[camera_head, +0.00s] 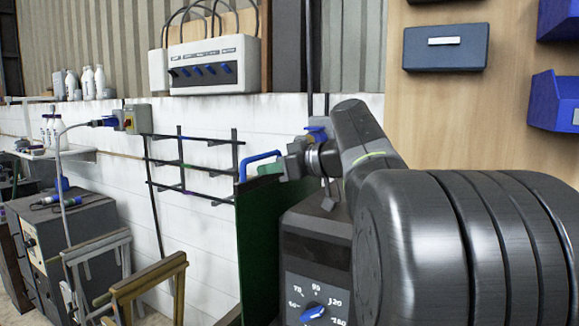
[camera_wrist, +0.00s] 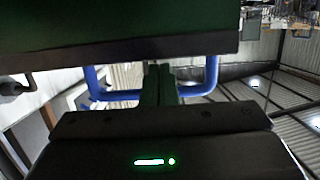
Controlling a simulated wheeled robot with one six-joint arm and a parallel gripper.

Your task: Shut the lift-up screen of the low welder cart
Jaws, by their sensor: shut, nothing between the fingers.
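The low welder cart (camera_head: 315,262) stands in the lower middle of the head view, with a numbered dial (camera_head: 313,312) on its face. Its dark green screen (camera_head: 264,240) stands upright at the cart's left side, with a blue handle (camera_head: 262,157) at its top. In the wrist view the screen (camera_wrist: 120,30) fills the top and the blue U-shaped handle (camera_wrist: 211,80) hangs below its edge. My gripper (camera_head: 270,168) is shut and empty at the handle. Its fingertips (camera_wrist: 158,68) overlap the handle's loop in the wrist view; contact cannot be told. My arm hides the cart's right side.
A grey cabinet (camera_head: 85,235) and wooden trestles (camera_head: 148,285) stand at the left. A wall rack (camera_head: 195,165) is behind the screen. A white switch box (camera_head: 215,65) hangs above it. Blue bins (camera_head: 555,100) hang at the upper right.

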